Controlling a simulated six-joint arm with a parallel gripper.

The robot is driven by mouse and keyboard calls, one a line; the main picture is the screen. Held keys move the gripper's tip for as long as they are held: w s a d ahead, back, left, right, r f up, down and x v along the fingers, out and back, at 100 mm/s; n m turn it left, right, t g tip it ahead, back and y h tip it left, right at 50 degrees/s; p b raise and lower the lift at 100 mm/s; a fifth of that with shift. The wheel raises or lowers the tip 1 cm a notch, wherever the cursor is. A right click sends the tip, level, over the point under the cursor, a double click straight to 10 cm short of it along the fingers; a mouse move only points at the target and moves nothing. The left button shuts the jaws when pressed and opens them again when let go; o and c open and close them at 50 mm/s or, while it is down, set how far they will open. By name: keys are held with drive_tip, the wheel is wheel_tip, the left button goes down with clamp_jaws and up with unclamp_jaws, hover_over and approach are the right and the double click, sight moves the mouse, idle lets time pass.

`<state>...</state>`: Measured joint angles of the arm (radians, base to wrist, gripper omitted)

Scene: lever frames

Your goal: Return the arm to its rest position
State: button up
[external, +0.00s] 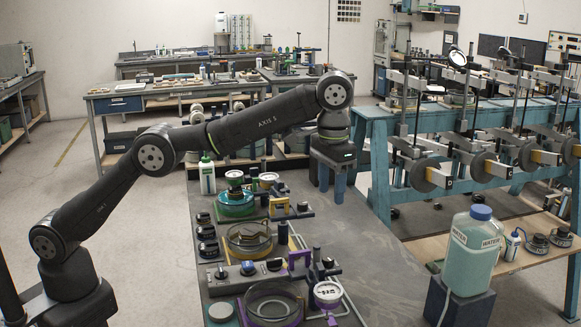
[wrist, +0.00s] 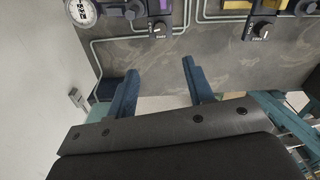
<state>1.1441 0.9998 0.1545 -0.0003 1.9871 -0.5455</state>
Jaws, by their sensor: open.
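My black arm reaches across the external view from its base at the lower left. My gripper (external: 333,190) hangs down from the wrist near the far right part of the grey bench (external: 385,265). In the wrist view my gripper's two blue fingers (wrist: 158,88) stand well apart with nothing between them. The gripper is open and empty, above the bench's edge and apart from the fixtures.
Dials, valves and round fixtures (external: 250,236) crowd the bench's left side. A water jug (external: 472,250) stands at the right front. A teal frame with levers and discs (external: 480,165) stands at the right. Open bench surface lies right of the fixtures.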

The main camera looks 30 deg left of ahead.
sight(328, 258)
drive_tip(key=shift+f, duration=0.15)
wheel_tip(328, 258, down, 17)
drive_tip(key=shift+f, duration=0.1)
idle(0.9)
drive_tip(key=n, duration=0.3)
drive_tip(key=shift+n, duration=0.3)
drive_tip(key=n, duration=0.4)
drive_tip(key=shift+r, duration=1)
idle(2.0)
